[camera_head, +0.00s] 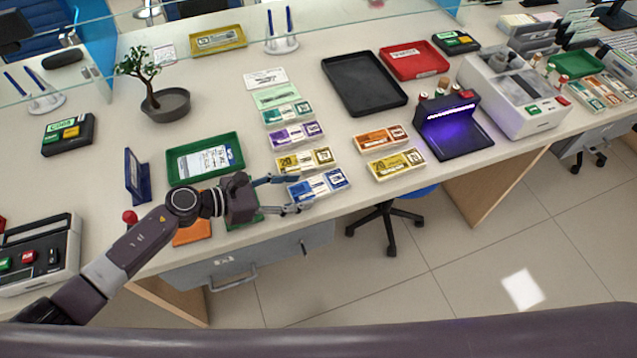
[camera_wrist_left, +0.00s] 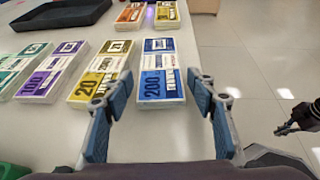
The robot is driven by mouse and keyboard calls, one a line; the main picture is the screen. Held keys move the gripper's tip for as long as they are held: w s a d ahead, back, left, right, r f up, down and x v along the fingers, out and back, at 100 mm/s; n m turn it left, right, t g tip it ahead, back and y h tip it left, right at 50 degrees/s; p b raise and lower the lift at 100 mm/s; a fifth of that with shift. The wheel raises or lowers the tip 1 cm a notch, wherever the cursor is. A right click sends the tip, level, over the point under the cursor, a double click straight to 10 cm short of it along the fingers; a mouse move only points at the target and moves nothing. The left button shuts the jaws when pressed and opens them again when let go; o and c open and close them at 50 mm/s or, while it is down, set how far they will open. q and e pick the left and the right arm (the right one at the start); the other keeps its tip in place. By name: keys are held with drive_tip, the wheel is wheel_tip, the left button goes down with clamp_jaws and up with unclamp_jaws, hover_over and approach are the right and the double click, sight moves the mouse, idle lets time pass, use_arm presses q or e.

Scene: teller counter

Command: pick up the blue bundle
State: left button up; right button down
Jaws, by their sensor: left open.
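The blue bundle (camera_head: 320,184) lies flat on the counter near its front edge, at the front of a column of banknote bundles. It also shows in the left wrist view (camera_wrist_left: 161,72), marked 200. My left gripper (camera_head: 288,194) is open at the left end of the bundle. In the left wrist view its blue fingertips (camera_wrist_left: 160,105) stand apart on either side of the bundle's near end, with nothing held. A dark part of my right arm shows at the right edge of the wrist view (camera_wrist_left: 304,118); whether its gripper is open or shut is unclear.
A yellow bundle (camera_head: 306,160) lies close behind the blue one, with purple (camera_head: 295,134) and green (camera_head: 286,112) bundles beyond. Orange (camera_head: 381,138) and another yellow bundle (camera_head: 396,164) lie to the right. A green tray (camera_head: 205,158) is at left. The counter's front edge is close.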

sight(319, 188)
use_arm(q)
drive_tip(key=shift+x, duration=1.25)
drive_tip(key=shift+c, duration=0.6)
drive_tip(key=c, duration=0.8)
drive_tip(key=shift+c, duration=0.3)
drive_tip(key=shift+r, duration=0.2)
